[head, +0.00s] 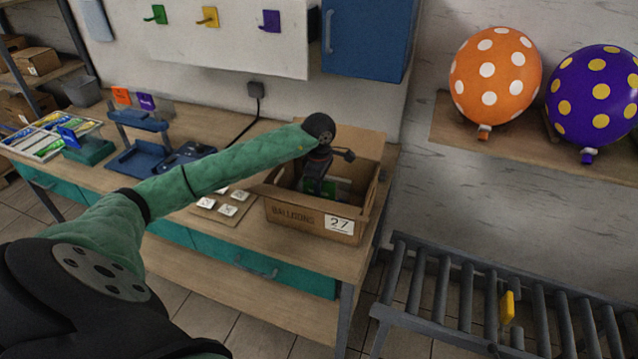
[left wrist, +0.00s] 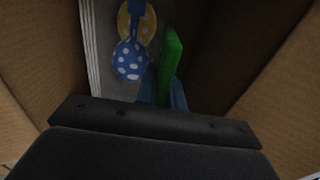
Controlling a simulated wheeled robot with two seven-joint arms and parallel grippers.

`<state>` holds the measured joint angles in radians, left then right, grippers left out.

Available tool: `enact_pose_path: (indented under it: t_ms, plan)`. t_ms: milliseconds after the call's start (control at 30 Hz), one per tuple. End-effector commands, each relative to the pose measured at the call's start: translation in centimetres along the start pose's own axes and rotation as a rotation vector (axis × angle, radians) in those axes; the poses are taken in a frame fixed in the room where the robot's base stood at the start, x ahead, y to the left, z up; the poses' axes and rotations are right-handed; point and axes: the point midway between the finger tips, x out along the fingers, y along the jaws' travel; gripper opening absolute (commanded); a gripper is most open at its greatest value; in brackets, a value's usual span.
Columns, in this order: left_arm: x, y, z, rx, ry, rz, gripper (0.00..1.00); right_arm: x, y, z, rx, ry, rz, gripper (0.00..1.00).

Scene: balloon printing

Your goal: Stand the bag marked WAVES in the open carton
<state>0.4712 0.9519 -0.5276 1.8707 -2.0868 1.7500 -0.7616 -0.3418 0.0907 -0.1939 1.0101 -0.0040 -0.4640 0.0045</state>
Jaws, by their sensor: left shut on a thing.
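The open carton (head: 305,218), marked BALLOONS and 27, stands on the bench with its flaps up. My left gripper (head: 318,188) reaches down into it and is shut on a bag, mostly hidden by the gripper and the carton walls. A bit of green and white (head: 341,188) shows inside the carton beside the gripper. In the left wrist view, a pale bag (left wrist: 105,55) with blue and yellow dotted balloons stands at the left, and a narrow green edge (left wrist: 171,62) with blue below it is near the jaws. The word WAVES is not readable. My right gripper is not in view.
A tray (head: 30,150) of flat bags lies at the far left of the bench, near a blue stand (head: 140,125). White labelled tiles (head: 228,210) lie left of the carton. A roller conveyor (head: 445,290) is at the lower right. Two dotted balloons (head: 495,75) sit on a wall shelf.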

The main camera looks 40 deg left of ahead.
Motion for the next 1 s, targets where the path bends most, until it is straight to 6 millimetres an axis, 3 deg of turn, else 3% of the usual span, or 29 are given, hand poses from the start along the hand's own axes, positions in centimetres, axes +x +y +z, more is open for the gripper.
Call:
enact_pose_path:
  t_ms: [500,533,600,633,1000]
  plan:
    - [0.50,0.01,-0.02,0.000,0.000,0.001,0.00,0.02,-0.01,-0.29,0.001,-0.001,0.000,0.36]
    - [0.42,0.01,-0.02,0.000,0.000,0.001,0.16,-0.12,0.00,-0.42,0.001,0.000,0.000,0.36]
    - [0.41,0.01,-0.01,0.000,0.000,0.001,0.30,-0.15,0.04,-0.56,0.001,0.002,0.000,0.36]
    - [0.42,0.01,-0.01,0.000,0.000,0.000,0.32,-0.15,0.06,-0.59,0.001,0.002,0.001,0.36]
    - [0.27,0.00,-0.01,0.000,0.000,0.000,0.32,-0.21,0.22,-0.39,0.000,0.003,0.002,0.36]
